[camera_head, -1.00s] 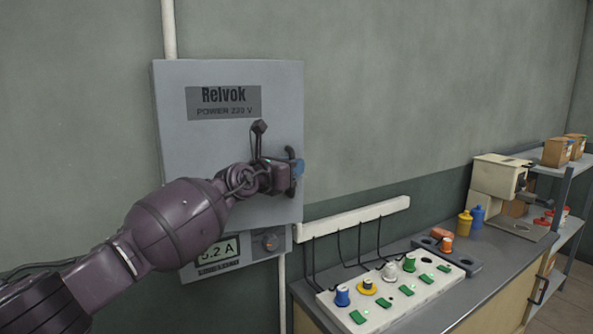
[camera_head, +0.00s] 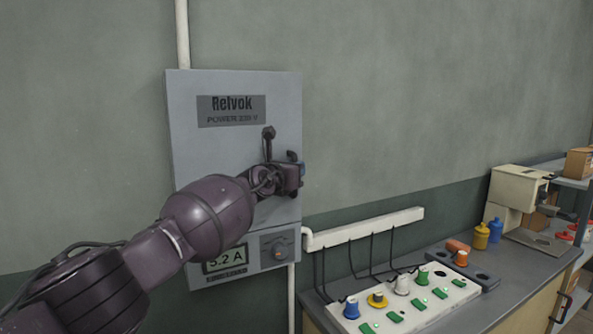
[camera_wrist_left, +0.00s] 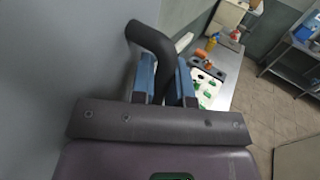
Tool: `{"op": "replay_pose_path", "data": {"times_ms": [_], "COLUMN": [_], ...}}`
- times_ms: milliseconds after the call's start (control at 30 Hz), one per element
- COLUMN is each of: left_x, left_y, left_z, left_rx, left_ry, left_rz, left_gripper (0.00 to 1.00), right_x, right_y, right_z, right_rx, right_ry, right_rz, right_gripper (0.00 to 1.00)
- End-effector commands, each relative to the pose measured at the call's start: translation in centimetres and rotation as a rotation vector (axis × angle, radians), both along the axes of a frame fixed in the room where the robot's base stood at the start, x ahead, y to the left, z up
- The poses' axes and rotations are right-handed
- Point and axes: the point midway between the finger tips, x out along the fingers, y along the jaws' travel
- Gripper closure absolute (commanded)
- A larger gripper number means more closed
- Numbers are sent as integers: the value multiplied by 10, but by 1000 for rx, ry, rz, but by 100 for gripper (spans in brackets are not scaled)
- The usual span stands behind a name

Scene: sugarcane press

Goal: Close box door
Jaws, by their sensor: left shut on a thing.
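The grey box door (camera_head: 225,150), labelled "Relvok POWER 220 V", is on the wall box, left of centre in the head view. It looks closed or nearly closed; I cannot tell if a small gap remains. My left gripper (camera_head: 299,172) is at the door's right side, on its dark handle. In the left wrist view, the blue fingers of my left gripper (camera_wrist_left: 166,80) are on either side of the curved dark handle (camera_wrist_left: 150,38) and shut on it. My arm hides part of the door and most of the handle. My right gripper is out of view.
To the right, a counter (camera_head: 505,290) holds a white switch board (camera_head: 405,312) with colored plugs, bottles and a beige machine (camera_head: 518,190). The wall above is clear.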

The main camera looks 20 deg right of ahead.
Motion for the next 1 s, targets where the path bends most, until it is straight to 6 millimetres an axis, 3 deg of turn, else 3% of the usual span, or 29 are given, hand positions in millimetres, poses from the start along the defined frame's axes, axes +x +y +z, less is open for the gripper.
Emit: {"op": "replay_pose_path", "data": {"times_ms": [367,400,567,1000], "left_x": [5,5,5,6], "left_y": [6,6,6,8], "left_z": [1,1,2,3], "left_rx": [4,3,1,-3], "left_ry": [-7,-8,-6,-6], "left_rz": [13,13,13,16], "left_gripper": [100,81,59,59], "right_x": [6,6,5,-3], "right_y": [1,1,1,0], "right_z": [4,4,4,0], "right_rx": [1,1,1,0], "right_ry": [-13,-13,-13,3], "right_rz": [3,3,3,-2], "right_gripper": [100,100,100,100]}}
